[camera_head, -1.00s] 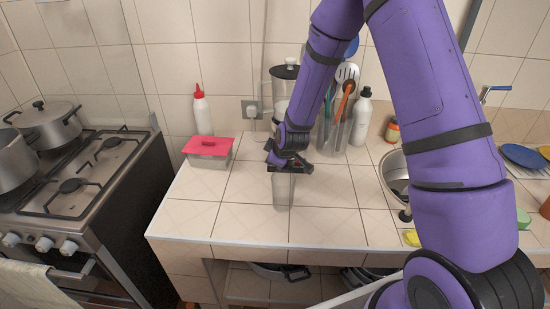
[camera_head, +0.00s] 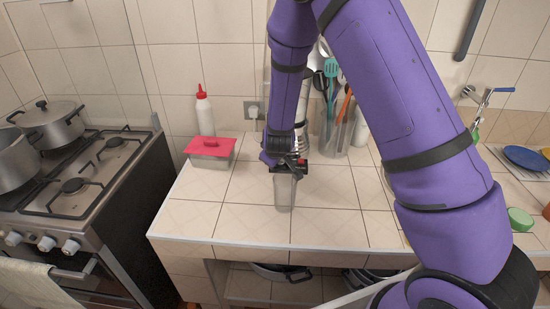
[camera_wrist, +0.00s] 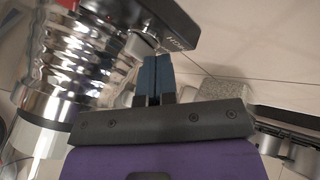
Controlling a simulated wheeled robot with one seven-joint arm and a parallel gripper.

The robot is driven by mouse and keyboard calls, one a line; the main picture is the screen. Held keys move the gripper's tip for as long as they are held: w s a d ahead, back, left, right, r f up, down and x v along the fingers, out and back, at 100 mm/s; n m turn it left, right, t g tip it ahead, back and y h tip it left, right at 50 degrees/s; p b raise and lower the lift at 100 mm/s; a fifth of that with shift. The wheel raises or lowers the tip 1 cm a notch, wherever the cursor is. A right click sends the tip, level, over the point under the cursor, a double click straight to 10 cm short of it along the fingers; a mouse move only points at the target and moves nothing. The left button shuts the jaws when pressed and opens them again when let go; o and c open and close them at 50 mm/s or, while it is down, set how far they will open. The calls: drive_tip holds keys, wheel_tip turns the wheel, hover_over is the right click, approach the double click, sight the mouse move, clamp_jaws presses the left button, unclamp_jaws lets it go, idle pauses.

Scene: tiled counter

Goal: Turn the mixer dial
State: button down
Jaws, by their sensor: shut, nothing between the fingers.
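The mixer is the chrome, ribbed appliance (camera_wrist: 75,65) filling the left of the wrist view. In the head view only a strip of its chrome body (camera_head: 301,136) shows behind my forearm; its jar is mostly hidden. A dark part with lettering (camera_wrist: 160,22) crosses the top of the wrist view, and a pale rounded piece (camera_wrist: 137,46) lies below it, close to my fingertips. I cannot tell whether that is the dial or whether I touch it. My gripper (camera_wrist: 156,62) has its blue-tipped fingers shut together and empty. In the head view its fingertips are hidden at my wrist.
A clear container (camera_head: 284,192) stands below my wrist on the tiled counter (camera_head: 330,215). A red-lidded box (camera_head: 210,152) and a white bottle (camera_head: 204,112) are at the left. A utensil holder (camera_head: 338,130) stands right behind my forearm.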

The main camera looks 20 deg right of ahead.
drive_tip(key=shift+w+a+m, duration=0.1)
drive_tip(key=shift+m, duration=0.2)
drive_tip(key=shift+w, duration=0.3)
idle(0.6)
drive_tip(key=shift+s, duration=0.1)
idle(1.3)
drive_tip(key=shift+s+d, duration=0.4)
drive_tip(key=shift+d, duration=0.2)
drive_tip(key=shift+a, duration=0.1)
drive_tip(key=shift+w+a, duration=0.45)
drive_tip(key=shift+w, duration=0.05)
drive_tip(key=shift+s+d, duration=0.2)
drive_tip(key=shift+s, duration=0.2)
